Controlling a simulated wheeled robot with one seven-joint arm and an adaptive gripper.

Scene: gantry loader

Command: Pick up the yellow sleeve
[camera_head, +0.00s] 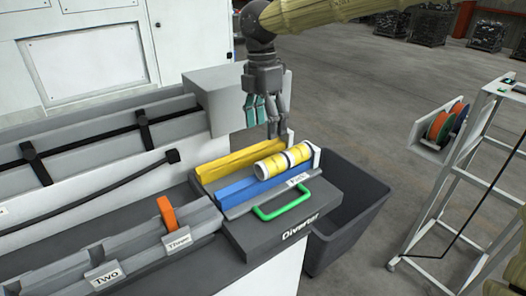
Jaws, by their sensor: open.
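The yellow sleeve (270,168) is a yellow cylinder with white and dark bands. It lies on its side at the right end of the tray with a yellow rail (228,163) behind it and a blue rail (243,190) in front. My gripper (264,128) points down just above and behind the sleeve, near the far end of the yellow rail. Its fingers are open and empty, apart from the sleeve. The underside of the sleeve is hidden.
A dark box labelled Diverter (283,229) with a green handle (283,206) is in front. An orange piece (168,213) stands on the left rail. A grey block (213,98) stands close behind. A dark bin (352,200) and a wire-spool rack (470,180) are at the right.

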